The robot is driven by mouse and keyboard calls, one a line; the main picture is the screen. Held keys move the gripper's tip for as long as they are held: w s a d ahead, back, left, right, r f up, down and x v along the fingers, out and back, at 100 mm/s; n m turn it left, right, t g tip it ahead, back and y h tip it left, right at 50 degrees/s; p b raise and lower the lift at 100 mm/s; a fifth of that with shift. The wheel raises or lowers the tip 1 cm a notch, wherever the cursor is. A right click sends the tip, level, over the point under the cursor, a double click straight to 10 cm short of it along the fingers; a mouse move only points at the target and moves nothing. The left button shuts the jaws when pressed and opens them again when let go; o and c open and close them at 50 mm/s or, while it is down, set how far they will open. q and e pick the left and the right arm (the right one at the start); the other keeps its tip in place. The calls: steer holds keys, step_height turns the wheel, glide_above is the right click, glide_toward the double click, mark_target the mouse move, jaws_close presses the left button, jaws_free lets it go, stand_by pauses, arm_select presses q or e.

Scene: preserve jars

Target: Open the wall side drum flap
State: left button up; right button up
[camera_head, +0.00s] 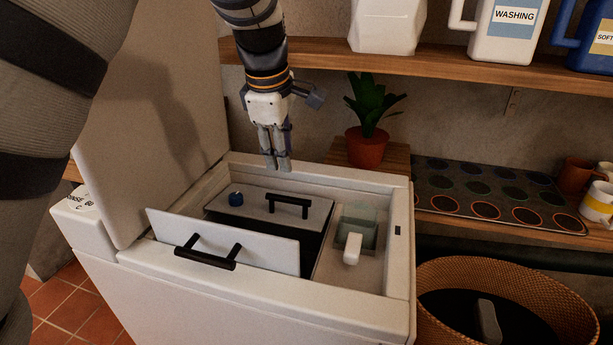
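The wall side drum flap (258,206) is a pale panel lying nearly level inside the top-loading washer's opening. A dark gap shows between the flaps. My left gripper (278,168) points down above the wall side flap, behind its handle in the picture and apart from it. Its fingers are close together, with nothing seen between them. My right gripper is not in view.
The washer's lid (150,120) stands open at the left. A small dispenser tray (355,236) sits right of the flaps. A potted plant (367,146) stands behind at right, under a wooden shelf (430,66). A wicker basket (440,285) stands at lower right.

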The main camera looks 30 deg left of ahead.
mark_target(288, 197)
arm_select(q)
steer(key=x, duration=0.3)
steer(key=s+x, duration=0.1)
steer(key=x, duration=0.3)
steer(key=b+x, duration=0.1)
steer(key=x, duration=0.3)
steer(key=shift+s+f, duration=0.15)
steer(key=shift+f, duration=0.1)
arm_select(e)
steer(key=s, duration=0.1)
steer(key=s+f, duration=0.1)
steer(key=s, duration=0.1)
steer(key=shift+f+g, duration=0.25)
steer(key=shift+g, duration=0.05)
arm_select(q)
steer(key=shift+r, duration=0.1)
jaws_close()
